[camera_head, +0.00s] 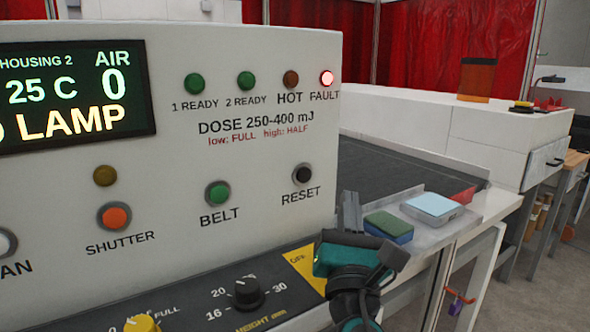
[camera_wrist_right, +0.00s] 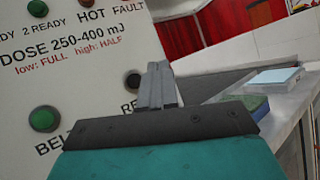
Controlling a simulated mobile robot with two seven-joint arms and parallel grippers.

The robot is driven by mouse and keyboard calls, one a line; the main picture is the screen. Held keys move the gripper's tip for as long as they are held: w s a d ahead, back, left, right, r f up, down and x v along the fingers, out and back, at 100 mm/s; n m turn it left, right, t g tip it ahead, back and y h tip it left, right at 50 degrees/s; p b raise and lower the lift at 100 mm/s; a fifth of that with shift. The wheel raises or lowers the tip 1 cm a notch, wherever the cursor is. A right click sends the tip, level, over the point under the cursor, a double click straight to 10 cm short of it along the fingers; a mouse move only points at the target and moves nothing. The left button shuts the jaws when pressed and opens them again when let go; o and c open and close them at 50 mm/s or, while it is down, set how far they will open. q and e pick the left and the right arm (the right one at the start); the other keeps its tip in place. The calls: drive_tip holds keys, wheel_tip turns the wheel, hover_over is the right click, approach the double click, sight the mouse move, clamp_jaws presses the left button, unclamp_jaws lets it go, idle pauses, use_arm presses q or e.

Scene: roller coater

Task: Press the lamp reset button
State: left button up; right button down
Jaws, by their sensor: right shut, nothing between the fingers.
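The reset button (camera_head: 302,174) is a small black round button on the white control panel (camera_head: 250,140), above the printed word RESET. My right gripper (camera_head: 350,198) is shut and empty, with its fingers pointing up, to the right of and lower than the button in the head view. In the right wrist view the button (camera_wrist_right: 131,80) shows just left of the shut fingers (camera_wrist_right: 158,70), and its label is mostly hidden by the gripper body. I see no clear contact between fingers and button. My left gripper is not in view.
The BELT button (camera_head: 217,194) and SHUTTER button (camera_head: 114,216) sit left of RESET. A knob (camera_head: 248,293) is below. A green sponge-like block (camera_head: 388,226) and a pale blue pad (camera_head: 433,206) lie right of my gripper. A dark belt (camera_head: 390,180) runs behind.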

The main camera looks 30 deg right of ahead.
sight(304, 175)
drive_tip(key=shift+r, duration=0.15)
drive_tip(key=shift+w+a+b, duration=0.2)
drive_tip(key=shift+w+b, duration=0.05)
drive_tip(key=shift+w, duration=1.95)
drive_tip(key=shift+w+a+b, duration=0.15)
drive_tip(key=shift+w+b, duration=0.05)
drive_tip(key=shift+w, duration=2)
drive_tip(key=shift+w, duration=0.1)
drive_tip(key=shift+w, duration=0.3)
